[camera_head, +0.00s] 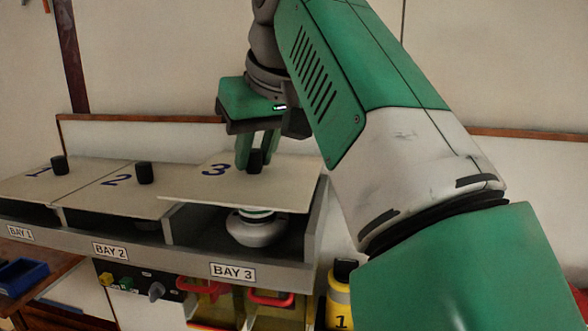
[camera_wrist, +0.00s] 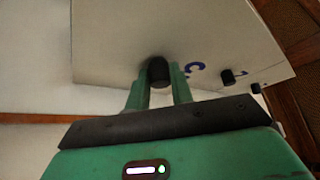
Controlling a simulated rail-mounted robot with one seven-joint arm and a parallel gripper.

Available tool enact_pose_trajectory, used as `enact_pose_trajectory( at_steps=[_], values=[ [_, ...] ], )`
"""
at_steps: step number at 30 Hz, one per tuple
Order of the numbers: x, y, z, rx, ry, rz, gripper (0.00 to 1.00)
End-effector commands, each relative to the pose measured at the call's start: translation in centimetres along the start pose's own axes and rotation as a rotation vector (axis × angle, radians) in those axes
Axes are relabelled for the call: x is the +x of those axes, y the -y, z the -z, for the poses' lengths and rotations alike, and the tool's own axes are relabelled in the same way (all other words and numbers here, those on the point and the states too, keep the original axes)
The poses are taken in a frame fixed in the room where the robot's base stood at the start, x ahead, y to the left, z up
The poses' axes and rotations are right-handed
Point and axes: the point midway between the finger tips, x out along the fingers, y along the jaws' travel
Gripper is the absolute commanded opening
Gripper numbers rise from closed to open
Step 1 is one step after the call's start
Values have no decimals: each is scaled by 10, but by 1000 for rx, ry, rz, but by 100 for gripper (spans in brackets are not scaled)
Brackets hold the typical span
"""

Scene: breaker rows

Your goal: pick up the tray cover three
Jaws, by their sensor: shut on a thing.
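Tray cover three (camera_head: 285,185) is a flat pale panel marked with a blue 3, with a black knob (camera_head: 255,162) on top. My gripper (camera_head: 257,150) is shut on this knob, with one green finger on each side. In the head view the cover appears raised a little above bay 3 (camera_head: 312,240), roughly level, and its left edge overlaps the view of cover two. The wrist view also shows the knob (camera_wrist: 158,73) between the fingers and the cover (camera_wrist: 205,42) beyond it. A white rounded object (camera_head: 255,232) shows in bay 3 under the cover.
Cover two (camera_head: 115,200) and cover one (camera_head: 30,182), each with a black knob, lie on the bays to the left. A control panel (camera_head: 140,285) and red handles (camera_head: 270,300) are below. A yellow container (camera_head: 340,300) stands at the lower right. The wall is behind.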

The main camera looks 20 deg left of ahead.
Motion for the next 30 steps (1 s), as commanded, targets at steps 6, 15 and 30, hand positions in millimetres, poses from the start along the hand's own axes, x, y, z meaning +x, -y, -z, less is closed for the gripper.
enact_pose_trajectory(
  at_steps=[6, 15, 30],
  values=[
    [-23, -11, -36, 1, -2, 0, 0],
    [-73, -28, -102, 1, -2, -1, 0],
    [-95, -35, -126, -1, 0, 0, 0]
  ],
)
